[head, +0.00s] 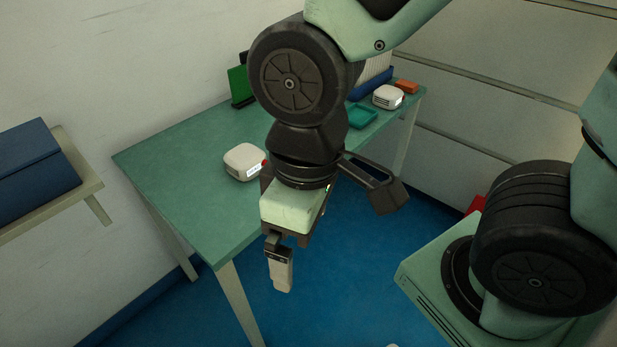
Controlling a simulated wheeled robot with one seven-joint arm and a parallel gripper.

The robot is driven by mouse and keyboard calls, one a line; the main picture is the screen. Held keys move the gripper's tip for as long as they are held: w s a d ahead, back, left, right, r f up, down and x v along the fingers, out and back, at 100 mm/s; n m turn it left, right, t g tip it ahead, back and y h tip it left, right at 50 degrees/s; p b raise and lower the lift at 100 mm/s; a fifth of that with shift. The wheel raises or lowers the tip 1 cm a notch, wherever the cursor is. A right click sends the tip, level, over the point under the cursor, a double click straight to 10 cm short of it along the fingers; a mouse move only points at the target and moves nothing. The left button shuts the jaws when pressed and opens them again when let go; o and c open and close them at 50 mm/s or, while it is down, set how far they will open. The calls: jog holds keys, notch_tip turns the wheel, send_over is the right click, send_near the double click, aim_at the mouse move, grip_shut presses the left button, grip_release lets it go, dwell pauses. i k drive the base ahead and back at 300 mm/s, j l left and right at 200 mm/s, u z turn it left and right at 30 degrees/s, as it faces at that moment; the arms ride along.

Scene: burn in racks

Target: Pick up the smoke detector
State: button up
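A white, rounded, box-like device (243,161) with a small label on its front lies on the green table (165,165), left of my wrist. A similar white device with a vented side (387,97) stands at the table's far right end. Either could be the smoke detector; I cannot tell which from their looks. My gripper (280,272) points down in front of the table's front edge, over the blue floor, apart from both devices. One pale finger shows clearly; the gap between the fingers is hidden, and nothing is visibly held.
A teal tray (362,116), a blue rack (372,84), an orange block (406,87) and a green panel (238,85) are at the table's far end, partly hidden by my arm. A dark blue case (28,172) rests on a shelf at left. The table's near left is clear.

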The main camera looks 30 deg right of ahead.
aim_at(388, 98)
jog(key=i+l, duration=0.15)
jog(key=l, duration=0.25)
jog(key=i+l, duration=0.15)
jog(key=l, duration=0.25)
jog(key=i+l, duration=0.2)
jog(key=l, duration=0.15)
jog(key=i+l+z, duration=0.15)
jog(key=l+z, duration=0.25)
jog(key=i+l+z, duration=0.15)
jog(key=z, duration=0.3)
jog(key=i+l+z, duration=0.2)
jog(key=z, duration=0.6)
